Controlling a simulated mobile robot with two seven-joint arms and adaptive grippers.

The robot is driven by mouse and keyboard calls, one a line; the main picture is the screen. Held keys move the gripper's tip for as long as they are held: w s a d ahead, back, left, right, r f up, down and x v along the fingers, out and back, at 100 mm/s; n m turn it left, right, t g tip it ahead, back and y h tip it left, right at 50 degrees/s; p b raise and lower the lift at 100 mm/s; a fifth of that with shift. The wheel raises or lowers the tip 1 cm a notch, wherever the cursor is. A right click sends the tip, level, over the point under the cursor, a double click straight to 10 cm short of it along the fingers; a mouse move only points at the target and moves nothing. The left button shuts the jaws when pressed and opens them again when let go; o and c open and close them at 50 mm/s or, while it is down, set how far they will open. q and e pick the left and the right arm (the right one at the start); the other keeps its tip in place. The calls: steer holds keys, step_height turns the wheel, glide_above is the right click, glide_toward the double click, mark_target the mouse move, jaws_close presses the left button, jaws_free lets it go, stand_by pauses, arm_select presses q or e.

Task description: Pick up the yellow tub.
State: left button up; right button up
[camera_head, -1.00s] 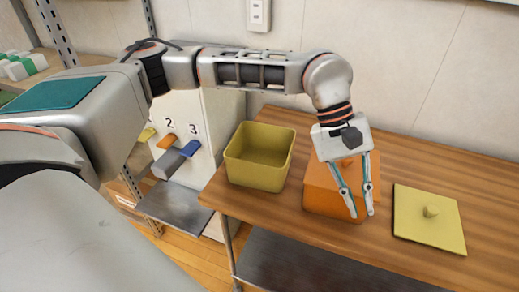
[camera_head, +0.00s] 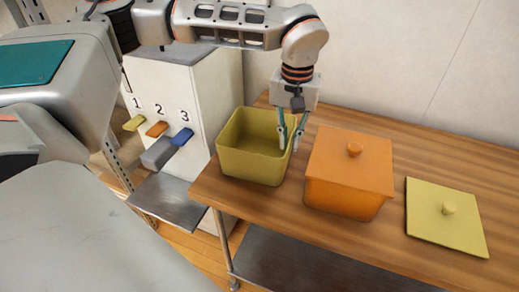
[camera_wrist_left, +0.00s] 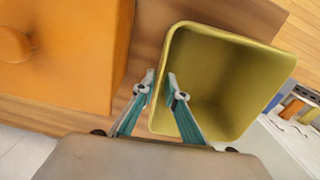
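The yellow tub (camera_head: 250,164) is open and empty, and stands upright on the wooden table in the head view. It also shows in the left wrist view (camera_wrist_left: 232,52). My left gripper (camera_head: 290,142) points down at the tub's right wall. In the left wrist view the gripper (camera_wrist_left: 160,88) has a gap between its fingertips. I cannot tell whether either finger touches the wall. My right gripper is not in view.
An orange lidded box (camera_head: 348,172) stands just right of the tub. A yellow lid (camera_head: 446,216) with a knob lies farther right on the table (camera_head: 480,178). A white dispenser (camera_head: 220,90) with numbered levers stands to the left. The wall is close behind.

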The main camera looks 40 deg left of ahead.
arm_select(q)
steer(key=shift+f+b, duration=0.45)
steer(key=shift+f, duration=2.75)
jaws_close()
